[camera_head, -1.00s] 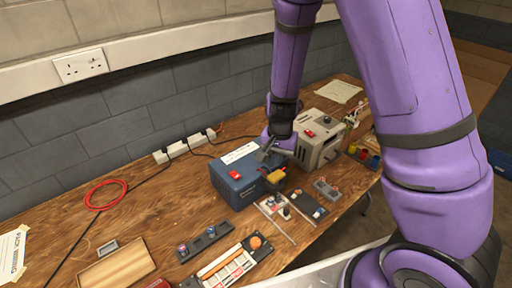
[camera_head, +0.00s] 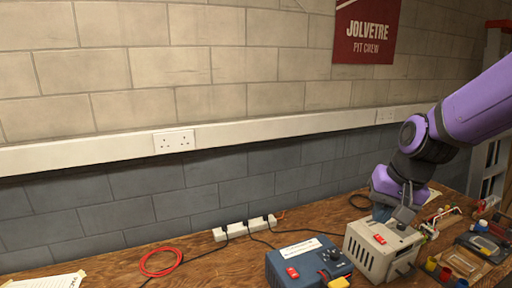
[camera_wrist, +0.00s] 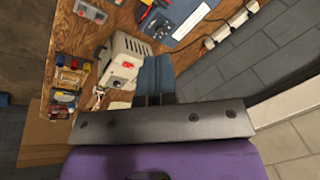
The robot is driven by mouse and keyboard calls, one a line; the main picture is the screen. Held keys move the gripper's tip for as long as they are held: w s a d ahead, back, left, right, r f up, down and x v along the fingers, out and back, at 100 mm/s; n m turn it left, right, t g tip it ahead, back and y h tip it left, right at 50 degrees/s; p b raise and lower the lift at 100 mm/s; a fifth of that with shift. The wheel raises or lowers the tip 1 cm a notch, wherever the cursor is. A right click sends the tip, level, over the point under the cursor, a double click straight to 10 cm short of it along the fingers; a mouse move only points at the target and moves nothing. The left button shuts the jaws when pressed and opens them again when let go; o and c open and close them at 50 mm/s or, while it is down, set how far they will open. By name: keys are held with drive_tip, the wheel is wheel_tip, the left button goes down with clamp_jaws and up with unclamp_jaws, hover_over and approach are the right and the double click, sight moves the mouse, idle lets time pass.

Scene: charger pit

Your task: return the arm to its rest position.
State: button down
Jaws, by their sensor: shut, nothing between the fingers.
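My gripper (camera_head: 384,213) is shut and empty. In the head view it hangs at the right, in front of the wall and by the top back of the beige box (camera_head: 372,256); I cannot tell whether it touches the box. In the wrist view the shut fingers (camera_wrist: 154,72) stick out above the dark gripper body, and the beige box (camera_wrist: 118,50) shows just left of them. My purple arm reaches in from the right edge of the head view.
A blue box (camera_head: 300,268) with a red switch stands left of the beige box. A white power strip (camera_head: 246,228) and a red cable loop (camera_head: 161,262) lie behind on the wooden bench. Small coloured pots (camera_head: 437,270) stand at the right. The space above the bench's left is clear.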

drive_tip(key=s+d+r+n+t+h, duration=0.1)
drive_tip(key=s+d+r, duration=0.1)
drive_tip(key=s+r, duration=0.3)
drive_tip(key=s+d+r+n+t+h, duration=0.1)
drive_tip(key=s+d+r+n, duration=0.1)
drive_tip(key=s+r, duration=0.4)
drive_tip(key=s, duration=0.4)
drive_tip(key=shift+d+r+t, duration=0.2)
drive_tip(key=shift+d+t, duration=0.05)
drive_tip(key=shift+t, duration=0.15)
drive_tip(key=shift+s, duration=0.1)
